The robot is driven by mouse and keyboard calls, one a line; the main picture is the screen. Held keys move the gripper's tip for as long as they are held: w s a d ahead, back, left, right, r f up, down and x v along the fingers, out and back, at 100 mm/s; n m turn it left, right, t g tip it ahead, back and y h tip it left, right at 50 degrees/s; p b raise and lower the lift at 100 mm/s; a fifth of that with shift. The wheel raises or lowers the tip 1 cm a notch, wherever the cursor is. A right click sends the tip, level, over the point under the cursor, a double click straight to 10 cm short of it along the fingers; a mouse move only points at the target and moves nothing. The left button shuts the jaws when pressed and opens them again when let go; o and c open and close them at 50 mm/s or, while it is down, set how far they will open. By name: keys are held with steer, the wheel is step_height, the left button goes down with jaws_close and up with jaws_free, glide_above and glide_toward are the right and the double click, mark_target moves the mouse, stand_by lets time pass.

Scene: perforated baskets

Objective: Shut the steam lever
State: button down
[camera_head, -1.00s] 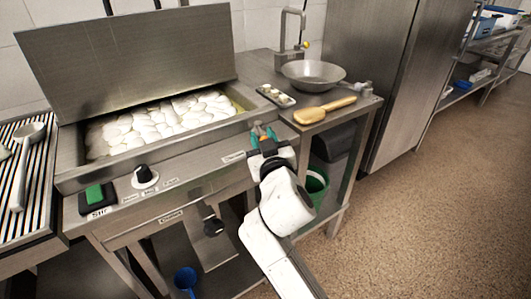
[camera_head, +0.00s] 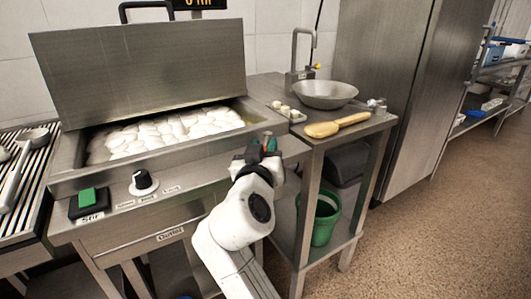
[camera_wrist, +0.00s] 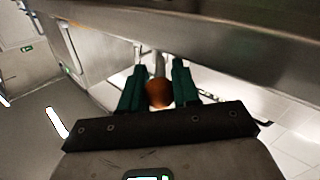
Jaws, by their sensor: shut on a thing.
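The steam lever shows in the wrist view as a thin metal rod ending in an orange-brown ball knob (camera_wrist: 159,94). My gripper (camera_wrist: 159,88) has one green finger on each side of the knob and is shut on it. In the head view my gripper (camera_head: 268,146) is at the right front corner of the steel cooker (camera_head: 262,127), just below its rim. A small reddish bit shows between the fingertips there. The rest of the lever is hidden by my gripper and arm.
The cooker's lid (camera_head: 145,65) stands open over pale dumplings. A black knob (camera_head: 143,182) and green switch (camera_head: 87,196) are on its front. On the right table are a metal bowl (camera_head: 325,94) and wooden tool (camera_head: 337,126), with a green bucket (camera_head: 325,218) below. Open floor lies right.

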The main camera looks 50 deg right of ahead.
stand_by(0.3)
steer(key=c, duration=0.8)
jaws_free()
steer(key=v, duration=1)
steer(key=shift+s+a+p, duration=0.2)
steer(key=shift+a+p, duration=0.15)
